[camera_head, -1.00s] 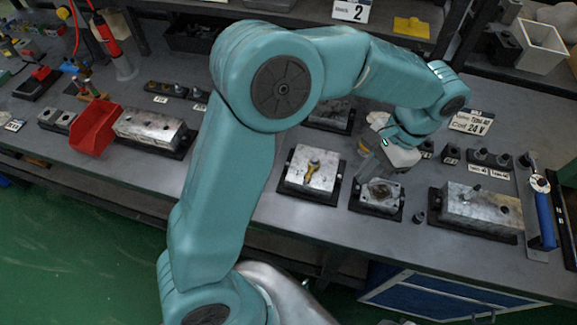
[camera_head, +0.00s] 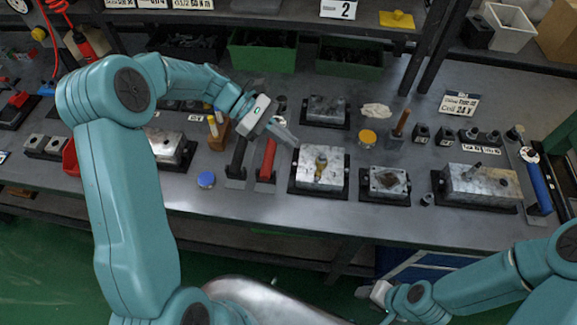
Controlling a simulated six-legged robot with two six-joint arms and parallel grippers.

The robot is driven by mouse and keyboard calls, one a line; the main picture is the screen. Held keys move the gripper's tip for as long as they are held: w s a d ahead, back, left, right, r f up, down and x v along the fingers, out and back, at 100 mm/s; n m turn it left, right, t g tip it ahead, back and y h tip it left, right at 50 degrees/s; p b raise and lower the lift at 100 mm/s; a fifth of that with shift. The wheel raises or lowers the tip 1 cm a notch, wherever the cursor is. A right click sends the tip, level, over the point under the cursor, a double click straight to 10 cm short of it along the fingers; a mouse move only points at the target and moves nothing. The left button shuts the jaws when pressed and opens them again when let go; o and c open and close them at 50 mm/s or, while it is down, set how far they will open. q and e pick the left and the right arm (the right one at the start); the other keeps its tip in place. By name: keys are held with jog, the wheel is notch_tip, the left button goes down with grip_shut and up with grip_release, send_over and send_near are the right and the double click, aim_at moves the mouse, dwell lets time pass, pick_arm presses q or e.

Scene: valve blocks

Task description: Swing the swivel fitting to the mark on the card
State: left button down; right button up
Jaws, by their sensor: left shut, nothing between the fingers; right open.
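A brass-coloured swivel fitting (camera_head: 321,166) sits on top of a silver valve block (camera_head: 309,180) in the middle of the bench. My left gripper (camera_head: 293,141) is shut and empty, its fingertips near the block's upper left corner, left of the fitting. I cannot tell whether it touches the block. My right gripper (camera_head: 369,294) is open, low in the view in front of the bench, away from the block. A white card (camera_head: 460,103) reading "Coil 24 V" stands at the back right. I cannot make out a mark on it.
The bench's front strip is mostly clear.

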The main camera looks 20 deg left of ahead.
aim_at(315, 174)
pick_arm(q)
jog(key=a+f, duration=0.1)
jog(key=a, duration=0.1)
jog(key=a+f+n+t, duration=0.1)
jog(key=a, duration=0.1)
jog(key=s+a+f+n, duration=0.1)
jog(key=a, duration=0.1)
jog(key=shift+s, duration=0.1)
jog(key=p+x, duration=0.3)
jog(key=x, duration=0.9)
jog(key=shift+w+d+f, duration=0.25)
jog(key=shift+d+f, duration=0.15)
jog(key=shift+d, duration=0.05)
pick_arm(e)
jog(key=r, duration=0.3)
jog(key=shift+w+a+r, duration=0.1)
jog(key=shift+a+r, duration=0.05)
jog(key=shift+a, duration=0.05)
